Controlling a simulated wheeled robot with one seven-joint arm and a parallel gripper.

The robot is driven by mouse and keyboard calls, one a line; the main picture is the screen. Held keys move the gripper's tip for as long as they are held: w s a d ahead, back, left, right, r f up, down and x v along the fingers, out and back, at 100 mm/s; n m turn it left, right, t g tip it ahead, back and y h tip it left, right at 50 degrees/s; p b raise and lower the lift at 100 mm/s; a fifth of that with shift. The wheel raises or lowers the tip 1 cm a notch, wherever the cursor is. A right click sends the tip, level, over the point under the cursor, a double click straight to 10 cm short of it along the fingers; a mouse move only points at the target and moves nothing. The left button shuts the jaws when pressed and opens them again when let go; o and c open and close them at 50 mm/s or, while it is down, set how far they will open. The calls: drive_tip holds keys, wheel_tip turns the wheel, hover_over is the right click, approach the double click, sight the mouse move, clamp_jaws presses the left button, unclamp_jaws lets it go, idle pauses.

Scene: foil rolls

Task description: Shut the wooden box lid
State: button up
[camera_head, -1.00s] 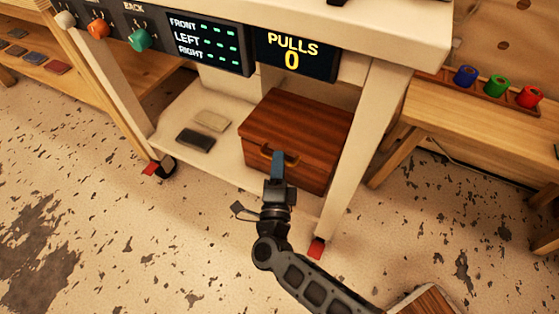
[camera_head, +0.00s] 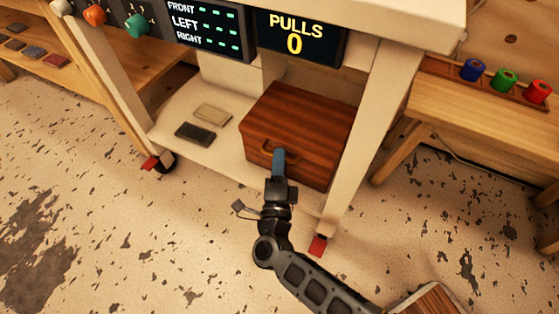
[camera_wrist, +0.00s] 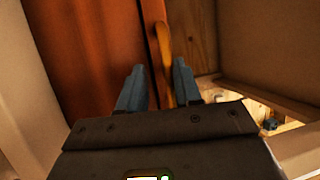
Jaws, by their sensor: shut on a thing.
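The wooden box (camera_head: 300,115) is reddish brown and stands on the low white shelf of the cart. Its lid looks down, lying flat on the box body, with a seam along the front. A light brown handle (camera_head: 262,148) is on the front face. My gripper (camera_head: 279,153) is at the right part of this handle, in front of the box. In the wrist view, the handle (camera_wrist: 163,50) runs between the two blue-grey fingers of my gripper (camera_wrist: 160,72), which are shut on it. The fingers partly hide the handle in the head view.
Two flat blocks, one dark (camera_head: 195,134) and one pale (camera_head: 213,112), lie on the shelf left of the box. A cart leg (camera_head: 350,175) stands close on the right. Open floor lies in front.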

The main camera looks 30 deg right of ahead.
drive_tip(key=shift+s+f, duration=0.15)
drive_tip(key=shift+f, duration=0.1)
drive_tip(key=p+v, duration=0.1)
drive_tip(key=v, duration=0.6)
drive_tip(key=shift+s+a, duration=0.2)
drive_tip(key=shift+r, duration=0.2)
drive_tip(key=s+r+n+t+y, duration=0.1)
drive_tip(key=s+r+n+y, duration=0.25)
drive_tip(key=s, duration=0.45)
drive_tip(key=s+r+n+t+y, duration=0.1)
drive_tip(key=s+r+n+y, duration=0.15)
drive_tip(key=s+n, duration=0.35)
drive_tip(key=s+d+r+n+g+y, duration=0.2)
drive_tip(key=s+d+r+n, duration=0.1)
drive_tip(key=s+r+n, duration=0.45)
drive_tip(key=s+d+r+n+g+y, duration=0.2)
drive_tip(key=s+d+r+n, duration=0.1)
drive_tip(key=s+r+n, duration=0.4)
wheel_tip(320, 180, up, 31)
drive_tip(key=s+p, duration=0.1)
drive_tip(key=p, duration=2.9)
drive_tip(key=shift+s+d+m+p, duration=0.2)
drive_tip(key=shift+s+m+p, duration=0.1)
drive_tip(key=shift+p, duration=0.1)
drive_tip(key=shift+f, duration=0.1)
